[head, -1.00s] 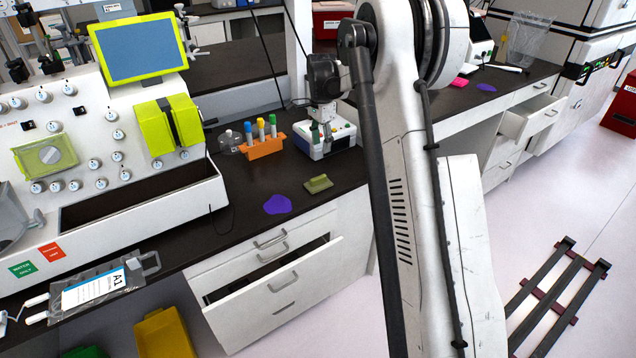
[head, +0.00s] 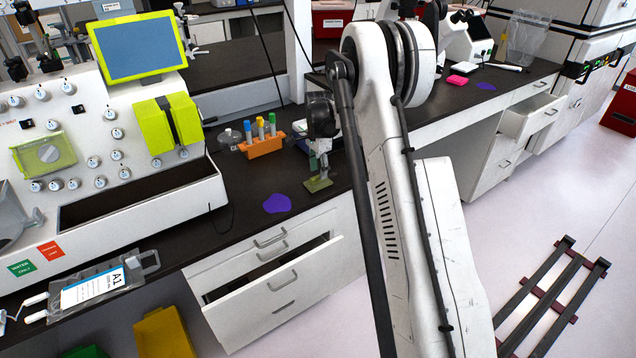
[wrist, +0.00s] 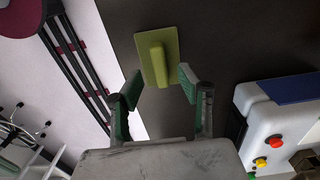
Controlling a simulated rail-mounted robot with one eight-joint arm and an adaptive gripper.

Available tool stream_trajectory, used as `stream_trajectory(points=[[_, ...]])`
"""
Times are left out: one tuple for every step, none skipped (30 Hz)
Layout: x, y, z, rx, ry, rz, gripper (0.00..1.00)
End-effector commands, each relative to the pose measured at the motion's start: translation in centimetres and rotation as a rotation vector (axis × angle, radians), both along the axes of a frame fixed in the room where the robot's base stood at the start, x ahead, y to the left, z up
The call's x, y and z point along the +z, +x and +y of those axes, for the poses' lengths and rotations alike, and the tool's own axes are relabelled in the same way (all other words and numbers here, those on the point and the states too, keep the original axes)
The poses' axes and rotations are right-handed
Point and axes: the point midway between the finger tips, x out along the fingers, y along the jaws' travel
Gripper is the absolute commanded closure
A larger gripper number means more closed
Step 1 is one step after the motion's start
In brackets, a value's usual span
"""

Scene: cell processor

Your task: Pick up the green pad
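The green pad (head: 318,184) is a flat olive-green plate with a raised bar handle. It lies on the dark bench top near its front edge. In the wrist view the pad (wrist: 157,55) lies just beyond my fingertips, its handle roughly lined up with the space between them. My gripper (wrist: 159,86) is open and empty, with one green-lined finger on each side. In the head view my gripper (head: 320,172) points down over the pad. The head view does not show clearly whether it touches the pad.
An orange rack (head: 262,147) with several capped tubes stands behind and left of the pad. A purple patch (head: 277,203) lies to its left on the bench. An open drawer (head: 275,285) juts out below. A white device with colored buttons (wrist: 272,125) is close by in the wrist view.

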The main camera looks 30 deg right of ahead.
Motion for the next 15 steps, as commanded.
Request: stream_trajectory(points=[[-0.8,0.1,0.2,0.001,0.0,0.0,0.64],[-1.2,0.1,0.1,0.0,0.0,0.0,0.64],[-1.8,0.1,0.1,0.0,0.0,0.0,0.64],[-2.1,0.1,0.1,0.0,0.0,0.0,0.64],[-2.4,0.0,0.1,0.0,0.0,0.0,0.64],[-2.6,0.0,0.1,0.0,0.0,0.0,0.64],[-2.7,0.0,0.1,0.0,0.0,0.0,0.64],[-2.7,0.0,0.1,0.0,0.0,0.0,0.64],[-2.7,0.0,0.1,0.0,0.0,0.0,0.64],[-2.7,0.0,0.1,0.0,0.0,0.0,0.64],[-2.7,0.0,0.1,0.0,0.0,0.0,0.64],[-2.7,0.0,0.1,0.0,0.0,0.0,0.64],[-2.7,0.0,0.1,0.0,0.0,0.0,0.65],[-2.7,0.0,0.1,0.0,0.0,0.0,0.69],[-2.7,0.0,0.2,0.001,0.0,0.0,0.74]])
